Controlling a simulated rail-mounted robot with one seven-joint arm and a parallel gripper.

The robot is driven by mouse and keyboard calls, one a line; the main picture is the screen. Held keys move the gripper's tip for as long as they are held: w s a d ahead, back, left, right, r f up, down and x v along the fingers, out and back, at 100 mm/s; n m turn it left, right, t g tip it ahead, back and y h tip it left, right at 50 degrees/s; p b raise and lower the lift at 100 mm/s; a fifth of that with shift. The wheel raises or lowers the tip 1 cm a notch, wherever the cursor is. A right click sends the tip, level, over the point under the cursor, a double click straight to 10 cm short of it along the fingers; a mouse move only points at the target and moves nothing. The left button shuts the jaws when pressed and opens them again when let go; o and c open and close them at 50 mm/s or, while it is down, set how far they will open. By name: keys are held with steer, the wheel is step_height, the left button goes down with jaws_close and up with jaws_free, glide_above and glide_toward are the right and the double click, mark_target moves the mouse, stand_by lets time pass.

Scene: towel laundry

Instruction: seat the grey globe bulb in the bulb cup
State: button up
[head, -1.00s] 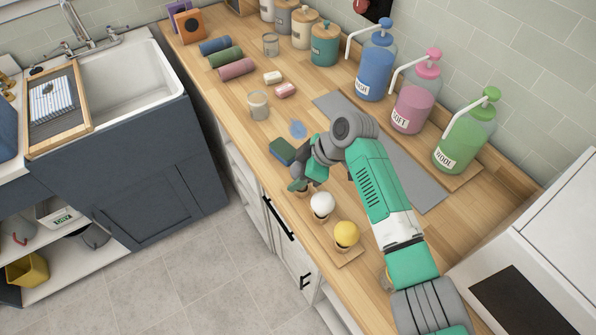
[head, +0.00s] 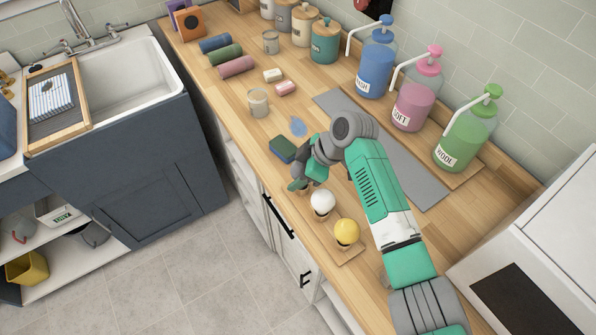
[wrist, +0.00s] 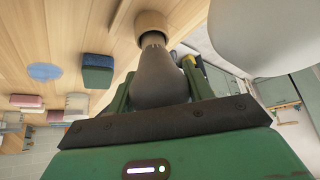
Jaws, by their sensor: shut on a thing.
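The grey globe bulb (wrist: 158,82) is between the fingers of my gripper (wrist: 157,88) in the wrist view. My gripper is shut on it. The bulb's narrow neck points at the wooden bulb cup (wrist: 150,21) and meets its mouth; I cannot tell how deep it sits. In the head view my gripper (head: 299,184) is low over the far end of the wooden bulb holder (head: 350,257), and it hides most of the grey bulb and that cup.
A white bulb (head: 323,200) and a yellow bulb (head: 346,231) stand in the holder close to my gripper. A sponge (head: 283,148) lies just behind. Pump bottles (head: 412,105) stand along the wall. The counter's front edge is near.

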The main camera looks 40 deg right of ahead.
steer(key=shift+f, duration=0.3)
stand_by(0.4)
steer(key=o, duration=1.1)
steer(key=v, duration=0.8)
steer(key=shift+p, duration=0.35)
steer(key=shift+a+f, duration=0.1)
